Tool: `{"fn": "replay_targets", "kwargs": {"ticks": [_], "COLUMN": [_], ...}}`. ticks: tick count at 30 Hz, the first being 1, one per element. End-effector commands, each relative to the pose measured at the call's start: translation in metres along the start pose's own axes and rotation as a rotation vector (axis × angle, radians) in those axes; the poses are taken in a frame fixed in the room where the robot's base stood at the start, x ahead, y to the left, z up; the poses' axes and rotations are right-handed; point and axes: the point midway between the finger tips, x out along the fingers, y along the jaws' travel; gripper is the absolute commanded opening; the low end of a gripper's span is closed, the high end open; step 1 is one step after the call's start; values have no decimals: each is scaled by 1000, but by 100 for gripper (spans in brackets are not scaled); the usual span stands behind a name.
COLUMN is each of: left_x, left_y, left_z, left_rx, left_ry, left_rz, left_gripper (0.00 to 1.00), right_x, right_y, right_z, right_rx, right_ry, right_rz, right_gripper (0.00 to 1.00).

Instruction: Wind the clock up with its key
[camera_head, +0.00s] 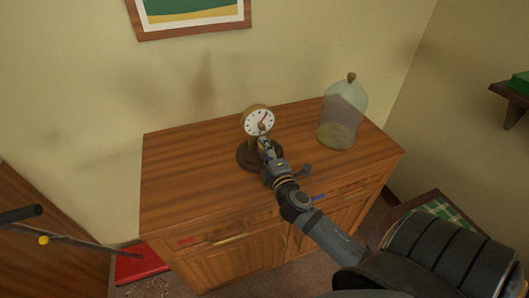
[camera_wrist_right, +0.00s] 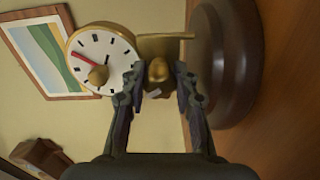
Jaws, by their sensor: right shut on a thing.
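The clock (camera_head: 258,121) stands on the wooden cabinet top, with a white dial, gold rim, red hand and round dark base (camera_head: 246,156). In the right wrist view its dial (camera_wrist_right: 100,60) is at upper left, with a tan knob at the centre, and its base (camera_wrist_right: 228,60) is at right. My right gripper (camera_head: 266,150) is in front of the clock, below the dial. It is shut on a small brass piece, apparently the key (camera_wrist_right: 157,71), in front of the brass-coloured stem. Whether the key sits in the clock is unclear. My left gripper is not in view.
A glass dome (camera_head: 342,115) with a knob stands at the right of the cabinet top (camera_head: 190,180). The left part of the top is clear. A framed picture (camera_head: 190,15) hangs behind, and a wall shelf (camera_head: 512,100) is at right.

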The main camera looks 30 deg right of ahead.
Motion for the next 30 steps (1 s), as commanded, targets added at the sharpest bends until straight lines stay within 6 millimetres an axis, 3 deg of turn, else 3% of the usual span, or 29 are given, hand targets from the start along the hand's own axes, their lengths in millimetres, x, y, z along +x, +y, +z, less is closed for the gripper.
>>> {"fn": "replay_targets", "kwargs": {"ticks": [15,30], "left_x": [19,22], "left_y": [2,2], "left_z": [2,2], "left_rx": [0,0], "left_ry": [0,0], "left_rz": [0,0], "left_gripper": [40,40], "right_x": [0,0], "right_y": [-2,-1], "right_z": [0,0], "right_rx": [380,487], "right_ry": [-2,-2], "right_rz": [-1,-2], "right_gripper": [0,0]}}
